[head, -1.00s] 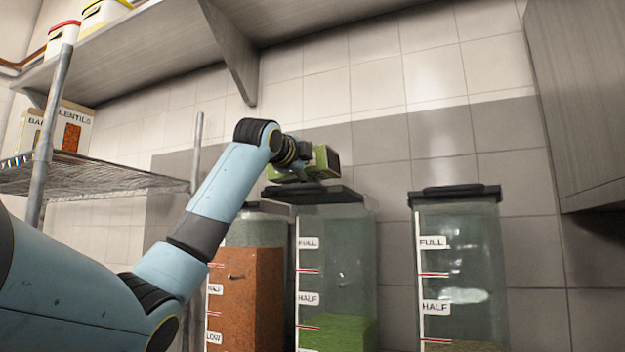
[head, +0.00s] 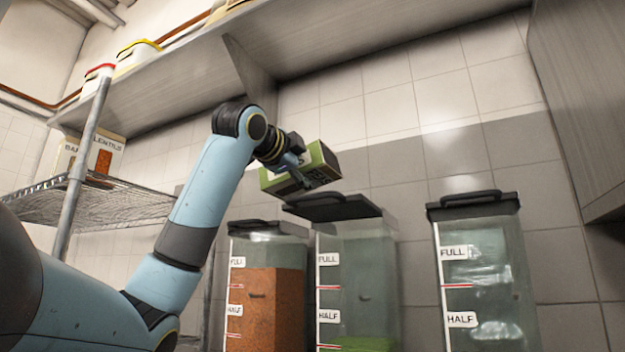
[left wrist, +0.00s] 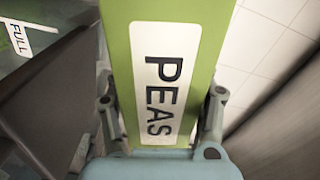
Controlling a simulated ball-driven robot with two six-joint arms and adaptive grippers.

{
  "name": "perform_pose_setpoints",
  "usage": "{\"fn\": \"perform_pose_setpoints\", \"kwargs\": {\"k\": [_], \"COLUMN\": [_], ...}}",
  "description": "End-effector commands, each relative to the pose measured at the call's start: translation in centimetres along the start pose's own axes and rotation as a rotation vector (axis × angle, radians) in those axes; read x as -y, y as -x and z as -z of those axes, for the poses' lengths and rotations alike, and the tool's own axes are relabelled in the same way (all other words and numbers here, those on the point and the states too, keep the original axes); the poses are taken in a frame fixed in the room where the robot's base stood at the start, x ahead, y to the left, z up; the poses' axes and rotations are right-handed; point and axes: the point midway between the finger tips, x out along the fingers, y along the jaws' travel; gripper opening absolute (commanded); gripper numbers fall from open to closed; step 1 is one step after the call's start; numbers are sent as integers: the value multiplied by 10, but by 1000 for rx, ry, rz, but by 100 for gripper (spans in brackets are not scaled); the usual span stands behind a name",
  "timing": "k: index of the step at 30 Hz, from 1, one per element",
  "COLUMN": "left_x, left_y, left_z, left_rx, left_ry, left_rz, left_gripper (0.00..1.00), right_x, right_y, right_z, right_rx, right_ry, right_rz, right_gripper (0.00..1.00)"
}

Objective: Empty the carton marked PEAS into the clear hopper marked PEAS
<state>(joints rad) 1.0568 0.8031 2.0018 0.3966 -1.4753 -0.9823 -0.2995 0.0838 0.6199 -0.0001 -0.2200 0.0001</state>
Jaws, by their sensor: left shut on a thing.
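The green PEAS carton (head: 327,180) is in my left gripper (head: 300,172), which is shut on it above the hoppers. The carton lies tilted, its left end lower in the head view. In the left wrist view the carton (left wrist: 185,30) fills the middle between the fingers, its PEAS label facing the camera. Below it stands the middle clear hopper (head: 375,270), with green contents low inside and a dark lid (head: 335,208) that sits askew to the left. I cannot read a PEAS mark on this hopper. My right gripper is not in view.
A hopper with orange-brown contents (head: 272,300) stands at left, and another clear lidded hopper (head: 485,270) at right. A wire rack (head: 110,205) holds a LENTILS carton (head: 105,155). A shelf (head: 370,30) runs overhead, and a cabinet (head: 580,100) hangs at upper right.

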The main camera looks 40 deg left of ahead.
Motion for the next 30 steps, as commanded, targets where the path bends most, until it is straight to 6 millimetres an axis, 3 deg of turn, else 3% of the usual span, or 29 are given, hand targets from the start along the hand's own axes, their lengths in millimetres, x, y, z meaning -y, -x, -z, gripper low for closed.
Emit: {"fn": "perform_pose_setpoints", "kwargs": {"k": [30], "left_x": [4], "left_y": [113], "left_z": [0], "left_rx": [0], "left_ry": [22], "left_rz": [4], "left_gripper": [0], "right_x": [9], "right_y": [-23], "right_z": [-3], "right_rx": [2], "right_ry": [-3], "right_rz": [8], "right_gripper": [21]}}
